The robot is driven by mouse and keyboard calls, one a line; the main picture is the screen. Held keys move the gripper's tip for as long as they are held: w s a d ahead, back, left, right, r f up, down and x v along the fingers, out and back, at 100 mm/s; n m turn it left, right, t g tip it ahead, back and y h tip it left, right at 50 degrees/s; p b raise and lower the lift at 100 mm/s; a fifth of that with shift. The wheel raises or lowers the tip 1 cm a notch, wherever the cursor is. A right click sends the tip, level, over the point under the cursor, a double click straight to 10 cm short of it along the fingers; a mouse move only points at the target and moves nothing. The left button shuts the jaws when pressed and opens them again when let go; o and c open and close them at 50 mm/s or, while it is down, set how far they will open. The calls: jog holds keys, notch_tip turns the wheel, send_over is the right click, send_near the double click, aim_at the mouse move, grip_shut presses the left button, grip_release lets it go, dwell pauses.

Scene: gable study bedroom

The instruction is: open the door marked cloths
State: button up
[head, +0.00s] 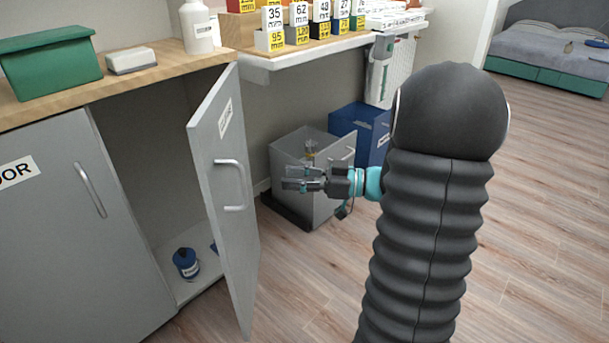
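A grey cabinet door (226,215) with a bar handle (233,185) stands wide open, swung out from the cabinet. Its white label (225,118) is steeply angled and too small to read with certainty. My gripper (292,178) is right of this door, apart from its handle, pointing left. Its two fingers show a narrow gap with nothing visible between them. Inside the open compartment, a blue container (186,263) sits on the cabinet floor, with part of another blue thing behind the door's edge.
A second grey door (60,235), its label ending in "OOR", is closed at the left. A green box (50,62) and white bottle (195,28) stand on the countertop. Wooden floor is clear at right.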

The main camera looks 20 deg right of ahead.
jog(key=shift+s+d, duration=0.25)
jog(key=shift+d, duration=0.8)
jog(key=shift+p, duration=0.45)
